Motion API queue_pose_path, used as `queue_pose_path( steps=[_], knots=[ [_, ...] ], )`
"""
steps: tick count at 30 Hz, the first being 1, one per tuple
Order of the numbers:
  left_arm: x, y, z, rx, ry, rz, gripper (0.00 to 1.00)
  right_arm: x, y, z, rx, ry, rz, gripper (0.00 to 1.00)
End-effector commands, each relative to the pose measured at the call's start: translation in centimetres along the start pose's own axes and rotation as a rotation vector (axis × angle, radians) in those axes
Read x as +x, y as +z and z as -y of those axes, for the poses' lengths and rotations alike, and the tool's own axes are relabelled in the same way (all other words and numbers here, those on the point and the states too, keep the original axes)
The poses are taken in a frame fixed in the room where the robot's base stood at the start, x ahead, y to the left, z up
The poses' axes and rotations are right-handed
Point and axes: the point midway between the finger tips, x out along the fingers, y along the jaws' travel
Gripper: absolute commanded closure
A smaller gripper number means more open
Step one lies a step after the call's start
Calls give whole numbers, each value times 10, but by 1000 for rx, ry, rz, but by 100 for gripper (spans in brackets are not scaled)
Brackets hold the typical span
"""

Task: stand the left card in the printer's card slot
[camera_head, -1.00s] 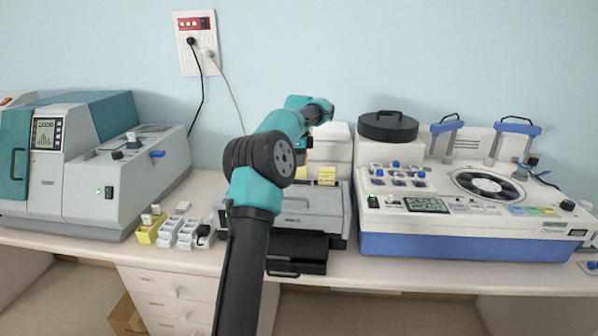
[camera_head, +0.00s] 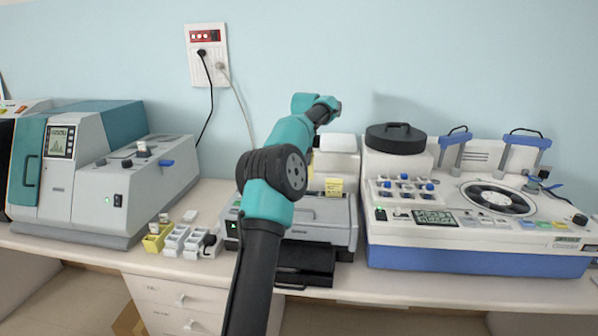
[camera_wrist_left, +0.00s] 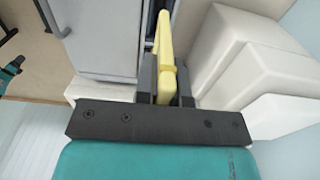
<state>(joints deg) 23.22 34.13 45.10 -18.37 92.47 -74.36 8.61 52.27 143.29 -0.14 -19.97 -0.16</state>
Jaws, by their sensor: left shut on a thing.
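The printer is a grey unit (camera_head: 325,212) with a white block (camera_head: 336,146) behind it, right of my arm in the head view. A yellow card (camera_head: 334,187) stands on its top. My left arm hides the area left of that card, and the left gripper itself is not clear there. In the left wrist view my left gripper (camera_wrist_left: 167,82) is shut on a yellow card (camera_wrist_left: 168,84). Another yellow piece (camera_wrist_left: 162,32) shows just beyond, close to the held card. I cannot tell whether the held card touches the slot. My right gripper is in neither view.
A black tray (camera_head: 306,264) juts from the printer's front. Yellow and white small racks (camera_head: 176,241) stand to its left, with a grey machine (camera_head: 140,190) beyond. A white and blue machine (camera_head: 475,258) stands close on the right.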

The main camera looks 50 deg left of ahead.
Motion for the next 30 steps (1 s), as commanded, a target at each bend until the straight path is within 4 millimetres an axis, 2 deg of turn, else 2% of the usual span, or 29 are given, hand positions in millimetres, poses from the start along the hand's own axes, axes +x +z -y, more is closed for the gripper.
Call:
queue_pose_path(
  steps=[9,12,15,24,30],
  knots=[
    [-3,76,1,-7,-1,0,100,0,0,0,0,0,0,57],
    [-4,92,0,-4,-1,0,100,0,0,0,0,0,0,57],
    [-4,97,-1,-2,-1,0,100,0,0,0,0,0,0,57],
    [-3,97,0,-1,0,0,100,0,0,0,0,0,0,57],
    [16,97,-1,-1,3,0,100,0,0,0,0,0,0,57]
  ],
)
